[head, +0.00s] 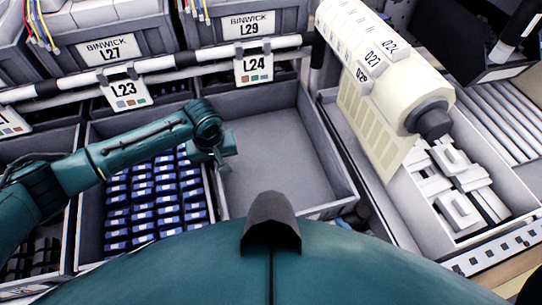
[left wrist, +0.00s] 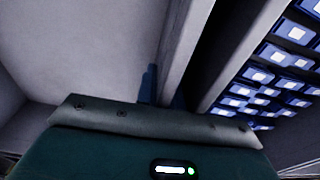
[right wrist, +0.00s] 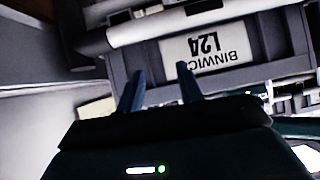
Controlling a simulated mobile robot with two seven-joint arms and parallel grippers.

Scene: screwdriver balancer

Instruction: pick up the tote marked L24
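The L24 tote (head: 278,150) is an empty grey open bin below the hanging L24 rail label in the head view. Its front, with an upside-down BINWICK L24 plate (right wrist: 208,47), shows in the right wrist view. My left gripper (head: 222,155) is at the tote's left wall. In the left wrist view its fingers (left wrist: 163,92) lie close on both sides of that wall (left wrist: 180,55), seemingly gripping it. My right gripper (right wrist: 158,85) has its fingers apart and empty near the plate; it is hidden in the head view.
A bin of blue parts (head: 150,200) adjoins on the left. A cream roll-like unit (head: 385,70) and a bin of white parts (head: 455,190) stand on the right. The label rail (head: 190,60) runs behind the tote, below the upper L27 (head: 110,50) and L29 (head: 248,25) bins.

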